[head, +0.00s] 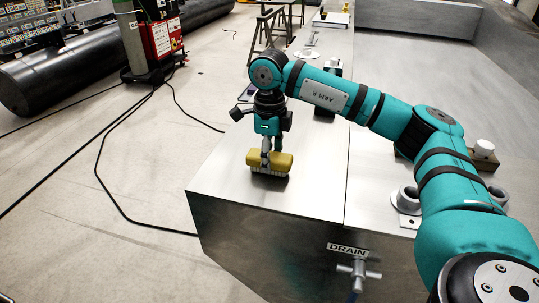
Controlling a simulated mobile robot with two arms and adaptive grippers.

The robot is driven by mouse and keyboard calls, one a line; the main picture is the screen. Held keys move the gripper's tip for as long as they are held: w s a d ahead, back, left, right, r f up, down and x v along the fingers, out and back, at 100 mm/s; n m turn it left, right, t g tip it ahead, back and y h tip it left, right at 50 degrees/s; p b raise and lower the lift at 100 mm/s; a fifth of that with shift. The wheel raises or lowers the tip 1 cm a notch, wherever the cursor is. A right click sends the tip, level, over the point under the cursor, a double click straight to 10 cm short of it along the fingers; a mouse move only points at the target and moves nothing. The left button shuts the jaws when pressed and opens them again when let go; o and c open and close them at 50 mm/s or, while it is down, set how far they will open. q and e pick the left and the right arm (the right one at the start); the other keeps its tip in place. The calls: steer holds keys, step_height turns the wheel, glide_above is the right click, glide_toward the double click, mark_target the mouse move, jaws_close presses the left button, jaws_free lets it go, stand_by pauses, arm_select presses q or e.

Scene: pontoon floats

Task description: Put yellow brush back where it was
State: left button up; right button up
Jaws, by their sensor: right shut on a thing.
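The yellow brush (270,162) is near the left edge of the metal pontoon top (225,178), in the head view. My right gripper (267,152) points down and is shut on the brush from above. I cannot tell whether the bristles touch the metal surface or hang just above it. My right arm reaches in from the lower right and covers part of the pontoon top. My left gripper is not in view.
A drain valve (358,271) sticks out of the pontoon's front face. Round metal fittings (407,199) and a white knob on a block (484,149) stand at the right. Black cables (102,150) lie on the floor at left. The metal around the brush is clear.

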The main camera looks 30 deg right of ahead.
steer(key=o, duration=1.1)
steer(key=shift+f, duration=0.15)
step_height(320, 180, up, 12)
steer(key=shift+r, duration=0.2)
